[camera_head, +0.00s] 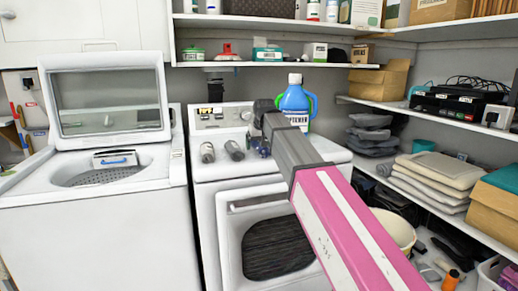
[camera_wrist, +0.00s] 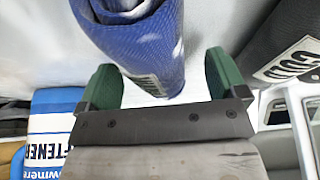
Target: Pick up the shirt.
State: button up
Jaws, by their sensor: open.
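A rolled-up blue cloth with pale spots, which looks like the shirt (camera_wrist: 140,45), lies on the white dryer top in the wrist view. My gripper (camera_wrist: 157,80) is open, with one green finger pad on each side of the roll. I cannot tell whether either pad touches it. In the head view, the blue roll (camera_head: 258,147) shows small on the dryer top, partly hidden by my arm. My gripper's fingertips are hard to make out there.
Two dark rolls (camera_head: 220,151) lie left of the blue one; a dark roll with a white label (camera_wrist: 285,55) is near the right finger. A blue softener bottle (camera_head: 294,102) stands behind. A shelf (camera_head: 270,65) runs above the dryer. An open-lidded washer (camera_head: 100,175) is left.

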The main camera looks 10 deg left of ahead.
jog(key=shift+w+f, duration=0.1)
jog(key=shift+f, duration=0.1)
jog(key=c, duration=1)
jog(key=shift+c, duration=0.5)
jog(key=shift+r, duration=0.2)
